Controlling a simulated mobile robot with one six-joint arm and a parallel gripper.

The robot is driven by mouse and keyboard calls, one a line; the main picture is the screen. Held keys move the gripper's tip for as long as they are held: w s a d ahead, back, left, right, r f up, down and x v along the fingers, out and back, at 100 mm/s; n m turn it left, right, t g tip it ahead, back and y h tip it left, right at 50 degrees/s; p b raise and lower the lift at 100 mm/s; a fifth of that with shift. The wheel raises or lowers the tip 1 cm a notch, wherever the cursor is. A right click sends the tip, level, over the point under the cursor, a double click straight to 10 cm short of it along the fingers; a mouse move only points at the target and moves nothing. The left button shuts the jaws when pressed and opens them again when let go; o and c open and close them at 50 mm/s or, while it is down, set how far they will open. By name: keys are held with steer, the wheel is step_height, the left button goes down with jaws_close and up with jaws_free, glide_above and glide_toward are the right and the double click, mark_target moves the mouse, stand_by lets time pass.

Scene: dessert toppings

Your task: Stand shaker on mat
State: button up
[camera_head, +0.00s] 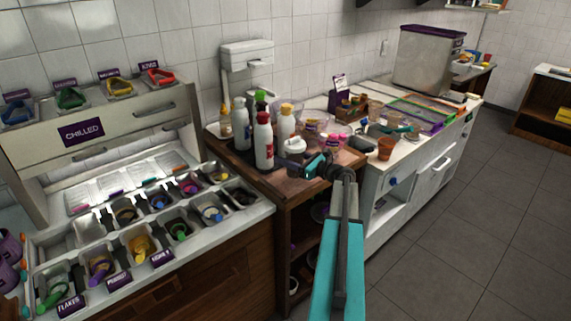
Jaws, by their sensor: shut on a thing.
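My gripper (311,167) is teal and black, at the end of my arm over the front of the wooden counter (287,187). The shaker appears roughly upright, just right of the squeeze bottles. Its lower part is partly hidden by my gripper, and I cannot tell whether its base touches the counter. A dark mat (240,157) lies under the bottles at the counter's left; most of it is covered or hidden.
Tubs and cups, including a brown cup (385,148), stand to the right. The chilled topping station (246,215) is at left. Open floor (470,220) lies at right.

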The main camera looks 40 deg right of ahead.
steer(key=shift+f+p, duration=0.55)
steer(key=shift+f, duration=0.9)
steer(key=shift+f, duration=0.15)
steer(key=o, duration=1.3)
steer(key=shift+r, duration=0.2)
steer(key=s+b, duration=0.1)
steer(key=s, duration=0.3)
steer(key=s+d+b, duration=0.1)
steer(key=s, duration=0.3)
steer(key=s+d+b, duration=0.1)
steer(key=s, duration=0.3)
steer(key=shift+d, duration=0.2)
steer(key=shift+f, duration=0.1)
